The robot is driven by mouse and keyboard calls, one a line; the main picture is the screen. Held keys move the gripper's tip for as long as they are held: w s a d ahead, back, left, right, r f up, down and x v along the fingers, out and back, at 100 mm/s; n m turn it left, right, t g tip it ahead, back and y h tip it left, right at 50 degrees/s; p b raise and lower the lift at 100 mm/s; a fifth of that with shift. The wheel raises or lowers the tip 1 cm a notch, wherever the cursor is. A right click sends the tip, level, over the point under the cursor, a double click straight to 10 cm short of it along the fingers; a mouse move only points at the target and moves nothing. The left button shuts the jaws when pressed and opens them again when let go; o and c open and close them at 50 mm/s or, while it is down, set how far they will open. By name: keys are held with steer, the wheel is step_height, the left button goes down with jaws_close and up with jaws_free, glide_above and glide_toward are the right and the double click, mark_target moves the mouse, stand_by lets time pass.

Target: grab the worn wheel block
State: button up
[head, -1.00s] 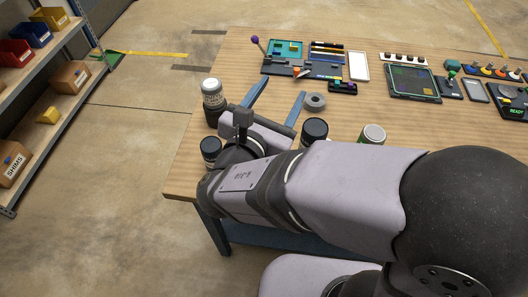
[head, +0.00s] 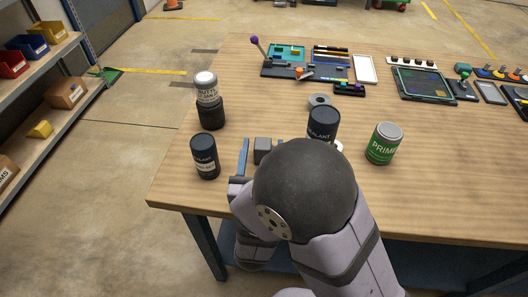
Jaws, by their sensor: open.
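A small grey ring-shaped block (head: 320,100) lies on the table just beyond a dark can; it looks like the worn wheel block, but wear is too small to see. My gripper (head: 262,140) is open above the near part of the table, left of the ring and nearer to me.
A dark labelled can (head: 323,124) stands close before the ring. Another dark can (head: 204,156) and a white-topped can (head: 207,86) on a dark base stand left. A green can (head: 384,144) stands right. Trays and devices (head: 424,83) line the back.

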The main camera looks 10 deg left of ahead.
steer(key=shift+w+a+f+p, duration=0.15)
steer(key=shift+w+p, duration=0.3)
steer(key=shift+w, duration=1.2)
steer(key=shift+w+a+f+p, duration=0.15)
steer(key=shift+w+p, duration=0.25)
steer(key=shift+w, duration=1.25)
steer(key=shift+c, duration=0.3)
steer(key=shift+r, duration=0.1)
steer(key=c, duration=1.1)
steer(key=shift+r, duration=0.1)
steer(key=shift+r, duration=4.9)
